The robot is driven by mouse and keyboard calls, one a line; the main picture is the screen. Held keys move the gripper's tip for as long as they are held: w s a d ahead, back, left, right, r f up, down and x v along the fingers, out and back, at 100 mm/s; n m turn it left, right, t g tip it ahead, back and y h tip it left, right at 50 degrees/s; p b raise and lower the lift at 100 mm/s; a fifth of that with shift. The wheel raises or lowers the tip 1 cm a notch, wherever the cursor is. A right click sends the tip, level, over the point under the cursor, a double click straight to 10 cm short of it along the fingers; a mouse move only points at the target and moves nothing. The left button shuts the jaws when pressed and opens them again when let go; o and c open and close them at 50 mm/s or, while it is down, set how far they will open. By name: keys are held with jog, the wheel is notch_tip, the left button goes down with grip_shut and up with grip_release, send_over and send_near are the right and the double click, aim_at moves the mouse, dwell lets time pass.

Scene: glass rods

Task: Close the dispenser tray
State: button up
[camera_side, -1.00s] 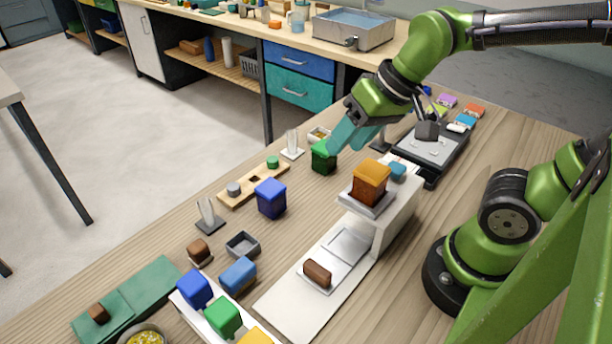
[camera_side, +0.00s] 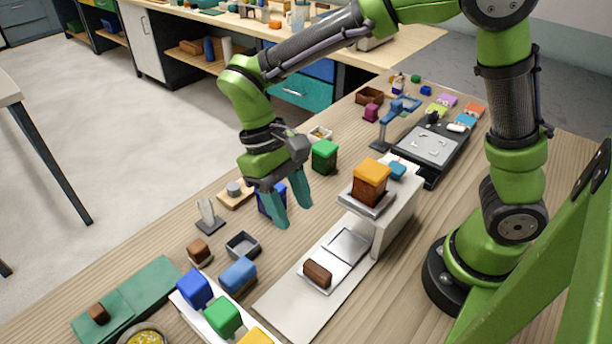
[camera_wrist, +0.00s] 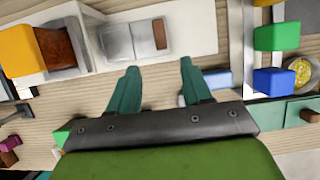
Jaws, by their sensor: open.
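The dispenser is a white stand (camera_side: 397,215) with an amber-topped hopper (camera_side: 371,182) on it. In front of it a pale tray (camera_side: 329,287) is out on the white base, with a brown block (camera_side: 317,273) on it. A grey metal plate (camera_side: 348,245) lies between tray and stand. The wrist view shows the tray (camera_wrist: 143,37), the brown block (camera_wrist: 159,34) and the hopper (camera_wrist: 55,47). My gripper (camera_side: 293,212) is open and empty, fingers pointing down, above the table left of the dispenser. Its fingertips (camera_wrist: 158,66) show below the tray in the wrist view.
A blue block (camera_side: 238,275) and a small grey box (camera_side: 242,245) stand left of the tray. Blue (camera_side: 195,289) and green (camera_side: 223,317) blocks sit on a white rack near the front. A green-lidded container (camera_side: 324,156) stands behind my gripper. A dark blue block is partly hidden by my fingers.

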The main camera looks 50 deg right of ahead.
aim_at(315, 266)
jog(key=x, duration=1.4)
grip_shut()
jog(key=shift+d, duration=0.1)
